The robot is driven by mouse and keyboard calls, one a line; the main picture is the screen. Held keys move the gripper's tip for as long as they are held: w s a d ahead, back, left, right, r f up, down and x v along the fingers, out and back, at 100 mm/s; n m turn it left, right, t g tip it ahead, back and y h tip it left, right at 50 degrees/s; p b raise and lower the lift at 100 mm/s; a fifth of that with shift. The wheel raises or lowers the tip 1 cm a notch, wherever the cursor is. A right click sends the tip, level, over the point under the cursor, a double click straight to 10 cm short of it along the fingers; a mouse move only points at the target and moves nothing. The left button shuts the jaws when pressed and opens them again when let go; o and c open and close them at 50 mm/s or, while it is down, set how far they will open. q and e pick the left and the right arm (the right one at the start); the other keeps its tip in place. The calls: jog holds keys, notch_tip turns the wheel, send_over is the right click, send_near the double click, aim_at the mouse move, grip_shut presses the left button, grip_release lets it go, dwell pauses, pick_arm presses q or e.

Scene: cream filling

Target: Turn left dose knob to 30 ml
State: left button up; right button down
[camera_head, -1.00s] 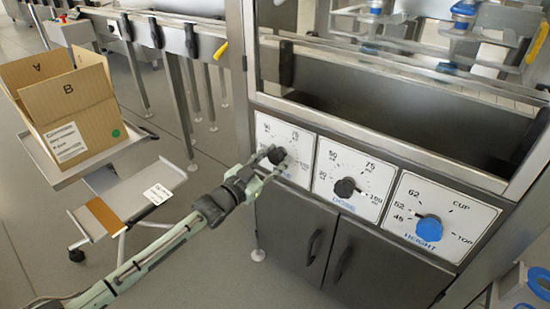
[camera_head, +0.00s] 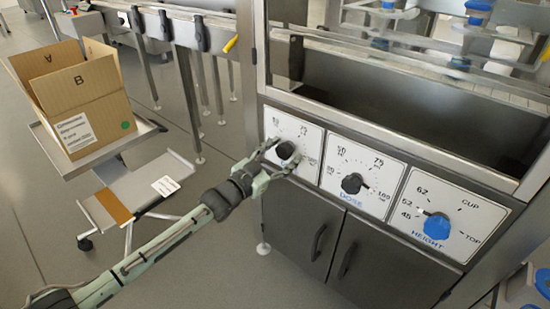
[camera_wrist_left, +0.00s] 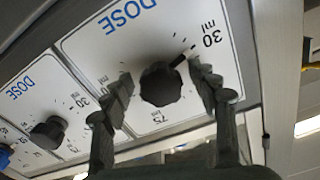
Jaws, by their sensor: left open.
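The left dose knob (camera_head: 286,149) is a round black knob on the leftmost white dial panel (camera_head: 309,137). In the left wrist view the knob (camera_wrist_left: 160,86) appears upside down, its pointer aimed up and right towards the "30 ml" label (camera_wrist_left: 211,34). My left gripper (camera_head: 275,158) is at this knob. In the left wrist view my left gripper (camera_wrist_left: 163,95) is open, with one finger on each side of the knob and a visible gap on both sides. In the head view the fingers partly cover the panel's lower left. My right gripper is out of view.
A second dose knob (camera_head: 352,183) and a blue height knob (camera_head: 437,226) sit to the right on the same machine front. Cabinet doors (camera_head: 345,250) are below. A cardboard box (camera_head: 95,108) stands on a trolley at the left.

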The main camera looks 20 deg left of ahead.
pick_arm(q)
jog(key=v, duration=1.1)
jog(key=shift+s, duration=0.35)
jog(key=shift+a, duration=0.1)
jog(key=s+a+f+n+g+y, duration=0.1)
jog(key=s+a+f+g+y, duration=0.15)
jog(key=f, duration=0.65)
jog(key=s+a+f+n+g+y, duration=0.15)
jog(key=s+f, duration=0.25)
jog(key=f, duration=0.4)
jog(key=s+a+f+n+g+y, duration=0.1)
jog(key=s+f+g+y, duration=0.2)
jog(key=f, duration=0.6)
jog(key=s+f+g, duration=0.4)
jog(key=s+f, duration=0.3)
jog(key=s, duration=0.3)
jog(key=s+f+n+g, duration=0.1)
jog(key=s+f+g, duration=0.2)
jog(key=s+f, duration=0.3)
jog(key=s, duration=0.5)
jog(key=shift+d+f+g+y, duration=0.3)
jog(key=shift+d+f+g, duration=0.05)
jog(key=shift+f+g, duration=0.05)
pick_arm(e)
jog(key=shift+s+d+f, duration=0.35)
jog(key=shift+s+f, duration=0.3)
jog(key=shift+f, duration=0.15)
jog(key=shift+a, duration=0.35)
